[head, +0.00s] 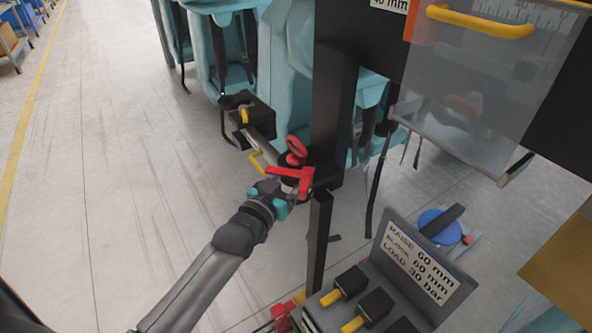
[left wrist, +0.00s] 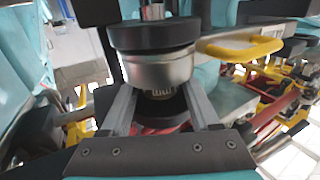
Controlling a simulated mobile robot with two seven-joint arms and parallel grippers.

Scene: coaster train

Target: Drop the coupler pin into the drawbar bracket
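My left gripper (head: 290,190) is at the drawbar, beside a red handle (head: 290,174) and a red ring (head: 296,147). I cannot tell which of these belongs to the coupler pin. In the left wrist view the two fingers (left wrist: 161,107) stand wide apart, just below a silver cylinder (left wrist: 157,70) with a black top. Dark and red parts show between them, but I see no clear grip. The steel drawbar (head: 262,133) runs to a black bracket (head: 245,108) on the teal car. The bracket opening near my gripper is hidden. My right gripper is out of view.
A black post (head: 334,115) stands just right of my left gripper. A yellow handle (head: 256,161) sticks out beside the drawbar. The floor to the left is free.

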